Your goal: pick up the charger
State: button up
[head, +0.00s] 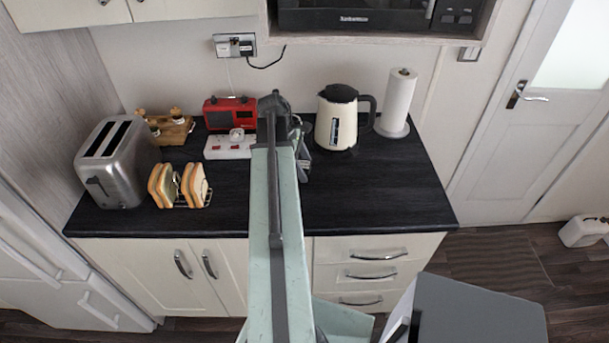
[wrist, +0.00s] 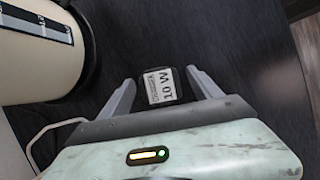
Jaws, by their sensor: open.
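The charger (wrist: 160,86) is a small dark block with a white label reading "10 W". In the wrist view it lies on the dark worktop, between the fingers of my gripper (wrist: 160,77). The fingers are open, one on each side of it, with a visible gap on both sides. In the head view my gripper (head: 303,157) shows only partly, beside the arm over the worktop, left of the kettle.
The cream kettle (head: 337,119) stands close by; it also shows in the wrist view (wrist: 40,52). A paper towel roll (head: 398,101), red radio (head: 229,113), white socket strip (head: 229,147), toaster (head: 117,163) and toast rack (head: 181,187) share the worktop (head: 375,195). Its front right is clear.

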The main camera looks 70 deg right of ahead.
jog(key=shift+r, duration=0.1)
jog(key=shift+c, duration=0.3)
jog(key=c, duration=1.4)
jog(key=shift+r, duration=0.1)
